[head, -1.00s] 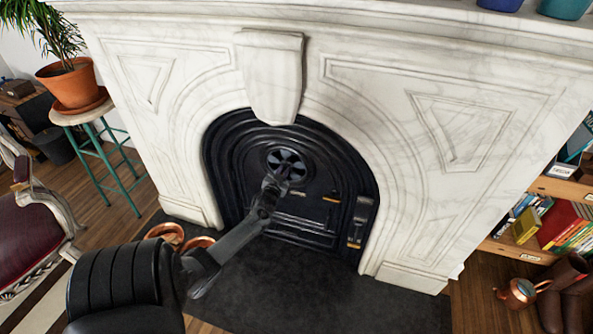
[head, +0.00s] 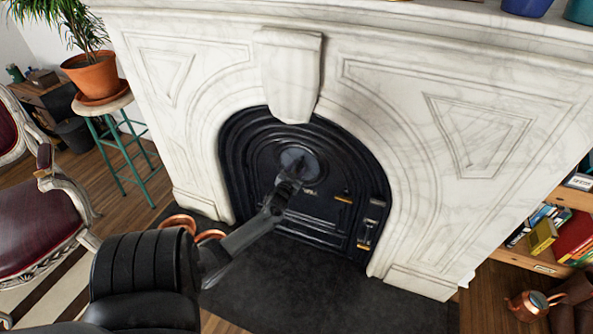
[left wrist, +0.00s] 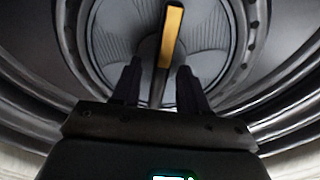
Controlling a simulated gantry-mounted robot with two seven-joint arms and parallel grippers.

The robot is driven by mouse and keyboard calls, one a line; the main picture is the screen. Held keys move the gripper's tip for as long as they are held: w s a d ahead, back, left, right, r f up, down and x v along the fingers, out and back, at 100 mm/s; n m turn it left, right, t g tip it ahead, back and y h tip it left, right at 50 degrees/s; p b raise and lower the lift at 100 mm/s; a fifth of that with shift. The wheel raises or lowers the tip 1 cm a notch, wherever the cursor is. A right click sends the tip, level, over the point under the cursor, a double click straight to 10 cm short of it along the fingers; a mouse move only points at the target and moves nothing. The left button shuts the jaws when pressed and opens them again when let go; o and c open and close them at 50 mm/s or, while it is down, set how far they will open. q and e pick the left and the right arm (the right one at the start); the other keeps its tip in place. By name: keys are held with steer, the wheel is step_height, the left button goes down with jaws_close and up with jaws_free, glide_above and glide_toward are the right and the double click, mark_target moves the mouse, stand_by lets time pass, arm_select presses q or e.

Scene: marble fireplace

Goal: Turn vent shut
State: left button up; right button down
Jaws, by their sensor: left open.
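The round vent (head: 298,160) is set in the upper part of the black arched fireplace door. In the left wrist view the vent (left wrist: 110,32) shows grey, ribbed fan-shaped panels with no dark openings visible. Its narrow brass-coloured handle (left wrist: 172,38) is close to upright, leaning slightly right. My left gripper (head: 291,182) is in front of the vent's lower edge. In the left wrist view the left gripper (left wrist: 157,74) is open, its fingers on either side of the handle's lower part. I cannot tell whether they touch it. My right gripper is not in view.
A white marble surround (head: 405,190) frames the black door (head: 345,170), which has brass-tipped latches. Copper pots (head: 180,222) sit at the hearth's left. A plant on a stool (head: 103,104) and a chair (head: 45,215) stand left. The dark hearth (head: 310,290) is clear at right.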

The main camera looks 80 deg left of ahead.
arm_select(q)
steer(key=shift+s+d, duration=0.2)
steer(key=shift+d, duration=0.05)
steer(key=p+v, duration=0.5)
steer(key=v, duration=0.5)
steer(key=shift+d, duration=0.1)
